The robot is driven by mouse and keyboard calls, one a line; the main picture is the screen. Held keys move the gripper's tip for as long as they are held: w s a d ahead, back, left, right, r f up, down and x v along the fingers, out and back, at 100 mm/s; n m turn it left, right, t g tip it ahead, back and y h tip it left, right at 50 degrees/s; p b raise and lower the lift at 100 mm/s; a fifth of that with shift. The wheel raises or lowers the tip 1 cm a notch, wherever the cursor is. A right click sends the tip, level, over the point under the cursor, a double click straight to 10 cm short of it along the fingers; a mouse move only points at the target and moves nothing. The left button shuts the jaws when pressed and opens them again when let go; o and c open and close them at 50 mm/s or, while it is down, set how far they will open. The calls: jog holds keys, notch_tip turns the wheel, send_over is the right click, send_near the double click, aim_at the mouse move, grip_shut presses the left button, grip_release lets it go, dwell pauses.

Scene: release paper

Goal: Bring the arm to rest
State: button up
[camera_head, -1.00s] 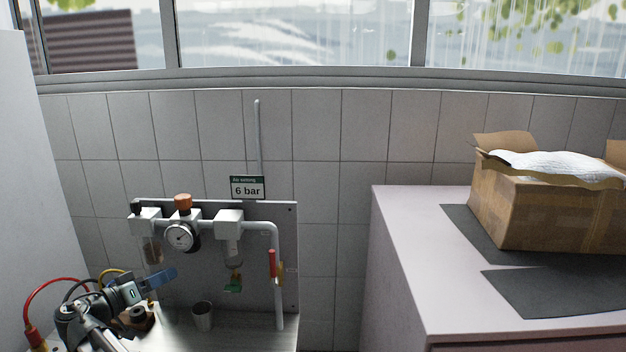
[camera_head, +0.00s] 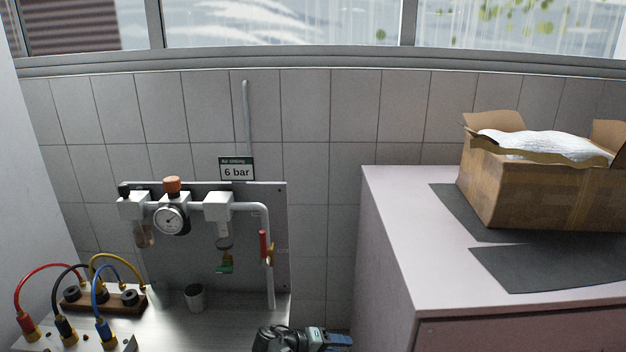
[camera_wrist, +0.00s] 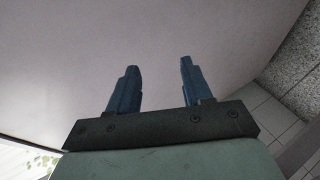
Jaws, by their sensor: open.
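My gripper (camera_head: 338,339) is at the bottom edge of the head view, right of the metal bench and in front of the pale cabinet's left side. Only its upper part shows there; the rest of the arm is cut off by the frame. In the wrist view my gripper (camera_wrist: 156,88) shows two blue fingers well apart with nothing between them. A plain pale surface fills the view beyond the fingertips.
The metal bench (camera_head: 225,328) carries a grey cup (camera_head: 194,297) and a block with coloured cables (camera_head: 105,300). Behind is a pressure panel with a gauge (camera_head: 170,220) and a red-handled valve (camera_head: 264,247). The pale cabinet (camera_head: 395,255) bears dark mats (camera_head: 545,268) and an open cardboard box (camera_head: 535,190).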

jog(key=s+d+f+m+g+y, duration=0.1)
jog(key=s+d+f+g+y, duration=0.25)
jog(key=s+f, duration=0.6)
jog(key=s+d+f+m+g+y, duration=0.1)
jog(key=s+d+f+g+y, duration=0.25)
jog(key=s+f, duration=0.65)
jog(key=s+d+f+g+y, duration=0.1)
jog(key=s+f+y, duration=0.1)
jog(key=s+f, duration=0.5)
jog(key=s+d+f+g+y, duration=0.2)
jog(key=s+f+y, duration=0.1)
jog(key=s+f, duration=0.5)
jog(key=shift+d, duration=0.25)
